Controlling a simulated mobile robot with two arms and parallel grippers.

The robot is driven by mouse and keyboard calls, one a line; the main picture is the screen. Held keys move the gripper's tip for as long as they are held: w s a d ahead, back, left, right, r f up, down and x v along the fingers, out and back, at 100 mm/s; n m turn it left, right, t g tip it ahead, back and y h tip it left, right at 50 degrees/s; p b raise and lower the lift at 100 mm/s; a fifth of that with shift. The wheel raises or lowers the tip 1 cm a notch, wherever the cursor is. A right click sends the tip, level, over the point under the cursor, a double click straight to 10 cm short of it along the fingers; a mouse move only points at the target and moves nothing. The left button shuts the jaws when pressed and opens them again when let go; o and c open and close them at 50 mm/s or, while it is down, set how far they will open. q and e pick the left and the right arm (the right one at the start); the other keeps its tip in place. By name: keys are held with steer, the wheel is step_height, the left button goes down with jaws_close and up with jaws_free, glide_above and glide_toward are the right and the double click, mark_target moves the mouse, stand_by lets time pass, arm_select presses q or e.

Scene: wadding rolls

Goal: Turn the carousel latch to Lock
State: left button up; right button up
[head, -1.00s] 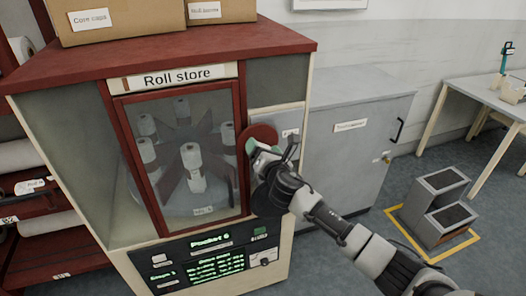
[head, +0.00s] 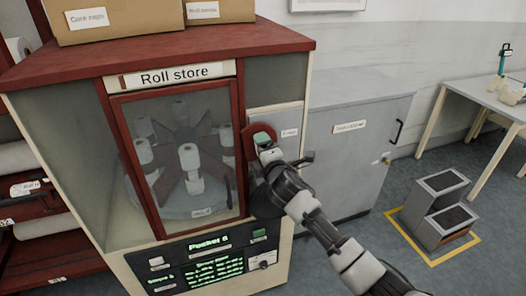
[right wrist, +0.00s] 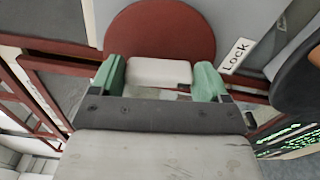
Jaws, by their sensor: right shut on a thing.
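The carousel latch has a dark red disc (right wrist: 160,28) with a pale handle block (right wrist: 160,71) in front of it, seen in the right wrist view. A white "Lock" label (right wrist: 237,56) sits beside the disc, at its right. In the head view the disc (head: 247,148) is partly hidden by my right gripper (head: 264,141), at the right of the roll store's door. My right gripper's green fingers (right wrist: 157,82) stand on either side of the handle block and hold it. My left gripper is not in view.
The roll store's glass door (head: 180,160) is closed, with rolls on the carousel inside. A lit panel (head: 210,262) below reads "Pocket 6". A grey cabinet (head: 345,170) stands to the right, with a step stool (head: 440,205) on the floor beyond it.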

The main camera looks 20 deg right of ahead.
steer(key=shift+f+m, duration=0.1)
steer(key=shift+m, duration=0.5)
steer(key=o, duration=0.9)
steer(key=s+b, duration=0.1)
steer(key=s, duration=0.9)
steer(key=shift+s+d+b, duration=0.2)
steer(key=shift+s+b, duration=0.2)
